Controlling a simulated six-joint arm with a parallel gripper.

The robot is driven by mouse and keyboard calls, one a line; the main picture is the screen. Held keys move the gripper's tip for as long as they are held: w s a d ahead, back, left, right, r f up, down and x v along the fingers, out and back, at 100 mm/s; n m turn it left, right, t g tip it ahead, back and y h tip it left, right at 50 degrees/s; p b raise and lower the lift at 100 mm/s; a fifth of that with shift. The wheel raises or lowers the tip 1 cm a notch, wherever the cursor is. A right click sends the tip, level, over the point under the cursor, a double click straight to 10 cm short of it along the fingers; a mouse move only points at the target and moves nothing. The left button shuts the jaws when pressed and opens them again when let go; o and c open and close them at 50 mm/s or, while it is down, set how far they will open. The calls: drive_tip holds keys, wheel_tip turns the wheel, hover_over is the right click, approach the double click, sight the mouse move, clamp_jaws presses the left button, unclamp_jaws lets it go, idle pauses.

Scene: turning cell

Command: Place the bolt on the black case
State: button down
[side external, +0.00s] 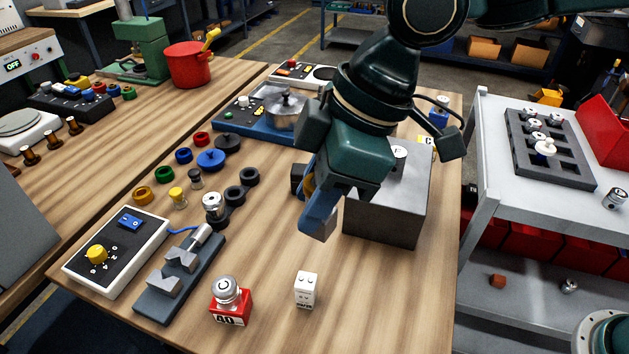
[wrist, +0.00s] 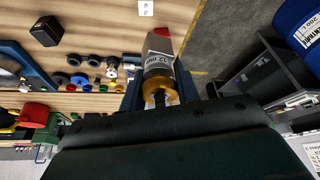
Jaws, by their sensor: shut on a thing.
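My gripper (side external: 310,205) hangs over the table, beside the large grey box (side external: 418,205). It is shut on the bolt, whose gold ring-shaped part (wrist: 158,93) shows between the fingers in the wrist view. A grey piece marked 12 mm (wrist: 157,62) lies in line with it; I cannot tell whether it is part of the held thing. A dark block (wrist: 45,30), which looks like the black case, sits on the wood at the upper left of the wrist view, apart from my gripper. In the side view my gripper hides much of that area.
A white block (side external: 306,290) and a red block marked 40 (side external: 230,312) stand at the front. Several rings (side external: 211,160) and small parts lie left of my gripper. A blue-based unit with a metal pot (side external: 285,108) stands behind. Front-right wood is clear.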

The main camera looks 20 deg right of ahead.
drive_tip(key=w+d+f+m, duration=0.1)
drive_tip(key=w+d+f, duration=0.1)
drive_tip(key=w, duration=1.2)
drive_tip(key=m+t, duration=0.1)
hover_over(300, 168)
wheel_tip(300, 168, down, 3)
drive_tip(key=shift+f, duration=4.25)
drive_tip(key=shift+f, duration=0.1)
drive_tip(key=c, duration=1)
unclamp_jaws()
drive_tip(key=shift+f, duration=0.1)
drive_tip(key=shift+c, duration=0.2)
drive_tip(key=v, duration=1.2)
drive_tip(key=shift+a+r, duration=0.25)
drive_tip(key=shift+r, duration=0.05)
